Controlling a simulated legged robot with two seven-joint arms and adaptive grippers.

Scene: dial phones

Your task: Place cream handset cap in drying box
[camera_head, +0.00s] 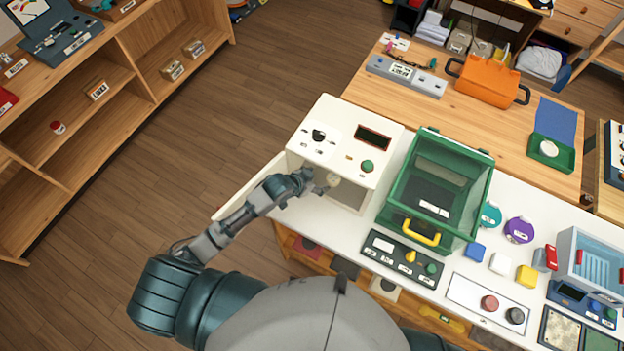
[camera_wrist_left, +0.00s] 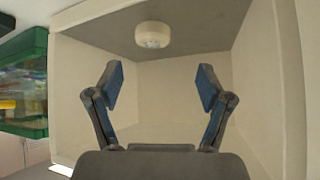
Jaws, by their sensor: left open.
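The white drying box (camera_head: 345,130) stands at the left end of the white counter, with a knob, a dark display and a green button on top. Its door (camera_head: 250,186) is swung open to the left. The cream handset cap (camera_head: 333,179) is inside it, and also shows in the left wrist view (camera_wrist_left: 153,35) resting on the grey inner surface; that view appears upside down. My left gripper (camera_head: 323,189) is at the box's opening. In the left wrist view its fingers (camera_wrist_left: 160,88) are spread, with nothing between them, apart from the cap. My right gripper is not in view.
Teal and purple round pieces and coloured blocks lie further right. Open floor (camera_head: 190,120) lies left of the door.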

